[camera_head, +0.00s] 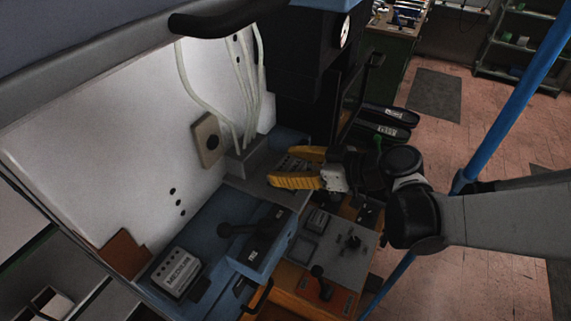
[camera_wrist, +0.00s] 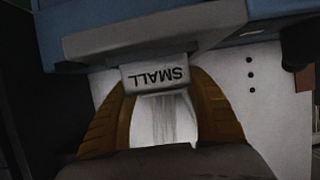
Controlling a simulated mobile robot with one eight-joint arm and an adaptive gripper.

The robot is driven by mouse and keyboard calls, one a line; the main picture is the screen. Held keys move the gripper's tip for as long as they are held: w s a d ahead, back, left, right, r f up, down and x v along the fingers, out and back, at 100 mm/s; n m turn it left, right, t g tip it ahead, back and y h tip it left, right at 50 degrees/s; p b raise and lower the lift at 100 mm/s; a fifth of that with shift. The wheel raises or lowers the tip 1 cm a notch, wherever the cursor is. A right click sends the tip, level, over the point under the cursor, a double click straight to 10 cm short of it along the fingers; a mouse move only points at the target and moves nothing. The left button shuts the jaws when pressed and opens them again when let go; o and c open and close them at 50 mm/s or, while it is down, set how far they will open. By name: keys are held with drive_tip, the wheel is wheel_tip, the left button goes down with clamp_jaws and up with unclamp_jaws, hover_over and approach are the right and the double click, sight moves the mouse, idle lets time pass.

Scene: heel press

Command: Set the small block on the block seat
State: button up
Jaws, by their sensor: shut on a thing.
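My gripper (camera_head: 284,166) has yellow fingers and is shut on the small block (camera_wrist: 156,77). The block is a grey piece whose SMALL label reads upside down in the wrist view, between the two fingers. In the head view the block (camera_head: 293,162) shows only partly between the fingers. A grey ledge (camera_wrist: 140,42), likely the block seat, is right by the block in the wrist view. In the head view a grey ledge (camera_head: 246,162) lies just left of the fingertips. I cannot tell whether block and ledge touch.
A white back panel (camera_head: 110,150) with pale tubes is left of my gripper. A control panel (camera_head: 335,243) with knobs lies below it.

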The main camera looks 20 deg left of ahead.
drive_tip(key=shift+f, duration=0.15)
drive_tip(key=o, duration=1.5)
drive_tip(key=v, duration=1.2)
